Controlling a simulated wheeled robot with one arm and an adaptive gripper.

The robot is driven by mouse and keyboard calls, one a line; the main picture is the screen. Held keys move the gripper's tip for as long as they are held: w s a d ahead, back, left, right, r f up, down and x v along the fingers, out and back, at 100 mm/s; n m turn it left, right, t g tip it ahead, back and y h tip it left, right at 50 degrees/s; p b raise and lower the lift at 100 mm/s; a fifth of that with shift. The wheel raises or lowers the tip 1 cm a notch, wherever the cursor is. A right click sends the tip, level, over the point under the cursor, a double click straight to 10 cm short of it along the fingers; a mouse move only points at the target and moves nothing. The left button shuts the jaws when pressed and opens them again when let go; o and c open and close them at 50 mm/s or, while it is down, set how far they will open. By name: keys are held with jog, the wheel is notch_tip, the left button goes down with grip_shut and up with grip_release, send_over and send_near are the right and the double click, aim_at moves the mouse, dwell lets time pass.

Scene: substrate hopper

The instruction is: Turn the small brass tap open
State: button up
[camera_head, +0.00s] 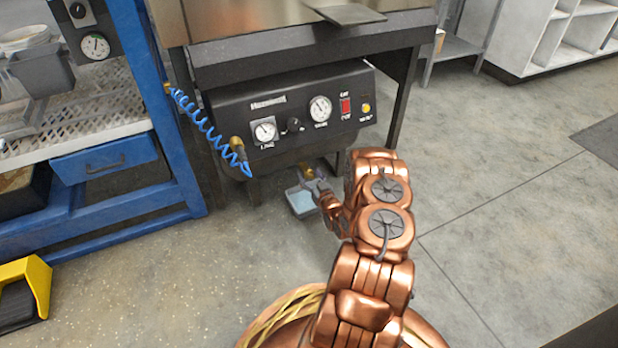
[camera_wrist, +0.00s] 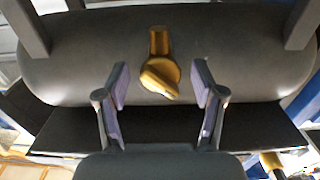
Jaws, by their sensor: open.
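The small brass tap (camera_wrist: 161,76) sits on the rounded dark tank (camera_wrist: 90,55) in the wrist view. Its stem points up in the picture and its handle is turned a little aslant. My gripper (camera_wrist: 161,82) is open, with one finger on each side of the tap's handle and a gap on both sides. In the head view my gripper (camera_head: 318,188) is low under the front of the dark machine, close to the brass tap (camera_head: 306,170), which is small and partly hidden there.
A shallow tray with pale blue inside (camera_head: 300,202) is on the floor under the tap. A black control panel (camera_head: 290,112) with gauges is above. A coiled blue hose (camera_head: 205,125) hangs at the left by a blue rack (camera_head: 178,150). Floor at right is clear.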

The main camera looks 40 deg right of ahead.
jog(key=shift+w+d, duration=0.2)
jog(key=shift+w, duration=0.45)
jog(key=shift+c, duration=0.4)
jog(key=c, duration=1.1)
jog(key=shift+n, duration=0.7)
jog(key=o, duration=1.2)
jog(key=shift+s, duration=0.15)
jog(key=v, duration=1.1)
jog(key=shift+s+a, duration=0.15)
jog(key=shift+s, duration=0.2)
